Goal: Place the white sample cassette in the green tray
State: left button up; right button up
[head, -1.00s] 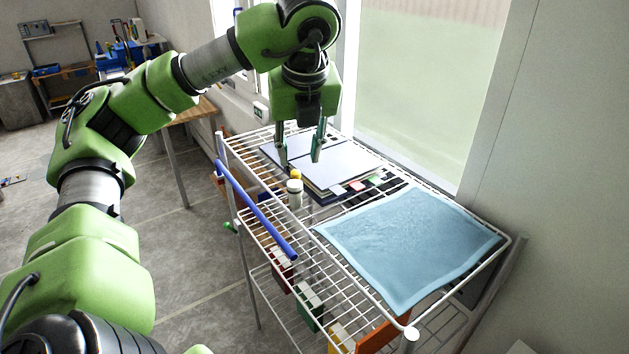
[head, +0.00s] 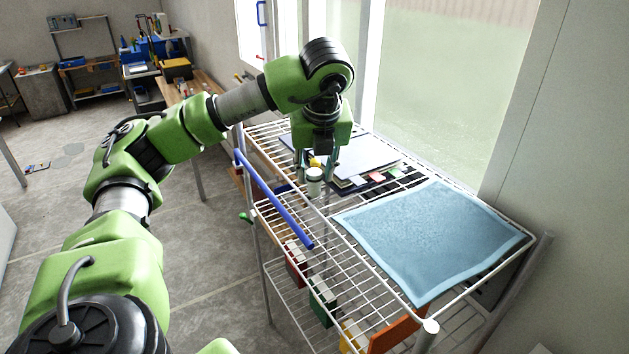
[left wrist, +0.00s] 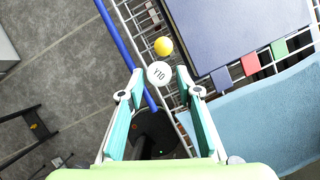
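My left gripper (head: 316,174) is above the wire rack's top shelf, pointing down. Its two teal fingers are open in the left wrist view (left wrist: 153,78). A white round jar with a lid marked "Y10" (left wrist: 159,73) sits between and just beyond the fingertips; it also shows in the head view (head: 314,183). I cannot tell whether the fingers touch it. I cannot pick out a white sample cassette for certain. A green container (head: 322,303) with a white top stands on the lower shelf, partly behind wires; I cannot tell if it is the tray. My right gripper is not in view.
A yellow round object (left wrist: 163,46) lies beside the jar. A notebook or folder (left wrist: 235,30) with coloured tabs and a blue cloth (head: 430,240) cover much of the top shelf (head: 345,262). A blue bar (head: 275,200) runs along its left edge. A window stands behind.

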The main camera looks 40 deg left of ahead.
aim_at(314, 173)
pick_arm(q)
jog(key=shift+p+x, duration=0.35)
jog(key=shift+x, duration=1.2)
jog(key=shift+r, duration=0.1)
jog(key=c, duration=0.8)
